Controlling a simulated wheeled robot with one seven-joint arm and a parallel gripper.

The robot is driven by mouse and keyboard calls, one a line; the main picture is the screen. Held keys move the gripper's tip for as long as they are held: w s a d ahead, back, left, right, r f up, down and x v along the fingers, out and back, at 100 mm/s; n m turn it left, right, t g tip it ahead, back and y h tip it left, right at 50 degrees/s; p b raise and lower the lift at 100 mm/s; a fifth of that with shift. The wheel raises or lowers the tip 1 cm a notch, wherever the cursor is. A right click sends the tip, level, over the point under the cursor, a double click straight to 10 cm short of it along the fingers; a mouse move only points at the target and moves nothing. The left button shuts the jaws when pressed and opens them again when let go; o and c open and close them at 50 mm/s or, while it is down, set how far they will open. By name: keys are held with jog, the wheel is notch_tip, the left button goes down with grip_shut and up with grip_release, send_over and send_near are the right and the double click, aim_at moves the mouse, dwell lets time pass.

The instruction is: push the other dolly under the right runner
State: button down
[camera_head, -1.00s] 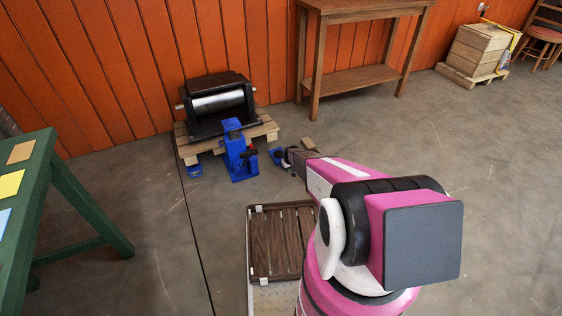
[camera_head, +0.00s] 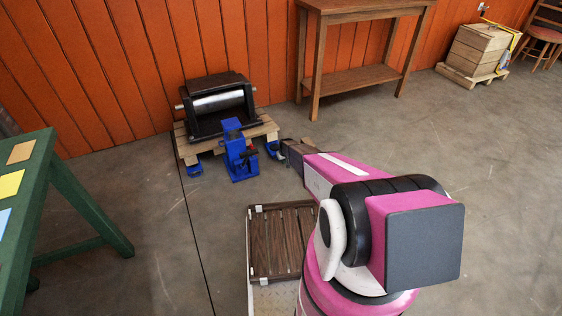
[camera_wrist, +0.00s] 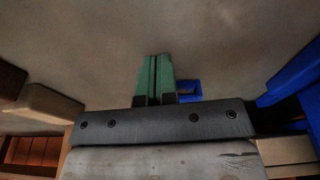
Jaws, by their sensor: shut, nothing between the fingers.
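The right blue dolly (camera_head: 273,151) is low on the floor at the front right corner of the wooden pallet (camera_head: 268,128), by the right runner. How far it is under the runner cannot be told. The other blue dolly (camera_head: 194,169) is at the front left corner of the pallet, by the left runner.
A black press with a steel roller (camera_head: 218,103) stands on the pallet. A blue jack (camera_head: 238,155) stands at its front middle, left of my gripper. A wooden table (camera_head: 355,78) is behind to the right, a green table (camera_head: 60,190) at left. Open floor lies to the right.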

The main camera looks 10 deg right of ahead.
jog(key=shift+w+a, duration=0.4)
jog(key=shift+w, duration=0.9)
jog(key=shift+w+a, duration=0.45)
jog(key=shift+w, duration=0.8)
jog(key=shift+w+a, duration=0.4)
jog(key=shift+w, duration=0.9)
jog(key=shift+s+d+r, duration=0.2)
jog(key=shift+s+r, duration=0.15)
jog(key=shift+s, duration=0.35)
jog(key=shift+s+d+r, duration=0.25)
jog(key=shift+s+r, duration=0.1)
jog(key=shift+s, duration=0.3)
jog(key=shift+s+d+r, duration=0.2)
jog(key=shift+s+r, duration=0.15)
jog(key=shift+s, duration=0.35)
